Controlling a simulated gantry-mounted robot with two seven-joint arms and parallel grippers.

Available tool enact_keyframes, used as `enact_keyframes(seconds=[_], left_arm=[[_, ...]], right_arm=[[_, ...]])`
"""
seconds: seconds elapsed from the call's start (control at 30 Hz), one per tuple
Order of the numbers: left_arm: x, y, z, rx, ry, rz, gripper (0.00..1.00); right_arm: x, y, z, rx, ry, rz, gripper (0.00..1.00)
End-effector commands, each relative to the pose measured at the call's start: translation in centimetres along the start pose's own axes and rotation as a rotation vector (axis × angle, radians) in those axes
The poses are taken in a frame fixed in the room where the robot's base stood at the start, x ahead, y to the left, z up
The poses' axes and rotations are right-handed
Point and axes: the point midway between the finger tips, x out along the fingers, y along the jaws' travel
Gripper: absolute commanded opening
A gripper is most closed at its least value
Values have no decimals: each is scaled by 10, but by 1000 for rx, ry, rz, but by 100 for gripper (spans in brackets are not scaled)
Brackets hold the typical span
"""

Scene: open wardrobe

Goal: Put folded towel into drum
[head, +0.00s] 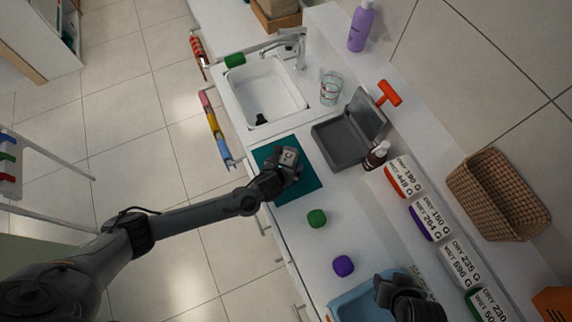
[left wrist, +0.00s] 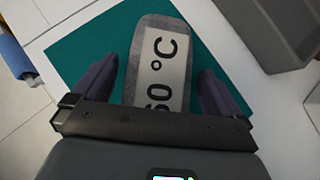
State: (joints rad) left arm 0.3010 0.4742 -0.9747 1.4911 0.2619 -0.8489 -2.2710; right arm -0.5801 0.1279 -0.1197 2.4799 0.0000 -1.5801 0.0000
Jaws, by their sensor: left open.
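A grey piece with a white label reading "60 °C" (left wrist: 160,75) lies on the teal mat (left wrist: 75,50); I cannot tell for certain whether it is the folded towel. My left gripper (left wrist: 158,80) is open, one finger on each side of this piece. In the head view my left gripper (head: 287,165) is over the teal mat (head: 302,190) and partly hides the piece. My right gripper (head: 385,290) is by the blue tray (head: 350,303) at the bottom edge, its fingers unclear. I cannot make out a drum for certain.
An open grey box (head: 340,143) stands right of the mat, with a brown bottle (head: 375,156) beside it. A green item (head: 317,218) and a purple item (head: 343,265) lie on the counter. The sink (head: 265,92) is beyond the mat; a wicker basket (head: 495,195) stands right.

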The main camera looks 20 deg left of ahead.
Motion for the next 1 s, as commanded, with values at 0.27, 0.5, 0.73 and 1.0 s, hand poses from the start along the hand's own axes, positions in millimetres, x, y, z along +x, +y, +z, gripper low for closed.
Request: enact_keyframes(seconds=[0.27,0.5,0.73,1.0], left_arm=[[6,0,0,0,0,-1,100],[6,0,0,0,0,-1,76],[6,0,0,0,-1,-1,45],[5,0,2,0,-1,-1,40]], right_arm=[[0,-1,0,5,1,-4,43],[0,-2,-1,10,2,-8,43],[0,-3,-1,10,2,-9,43],[0,-2,-1,8,2,-7,43]])
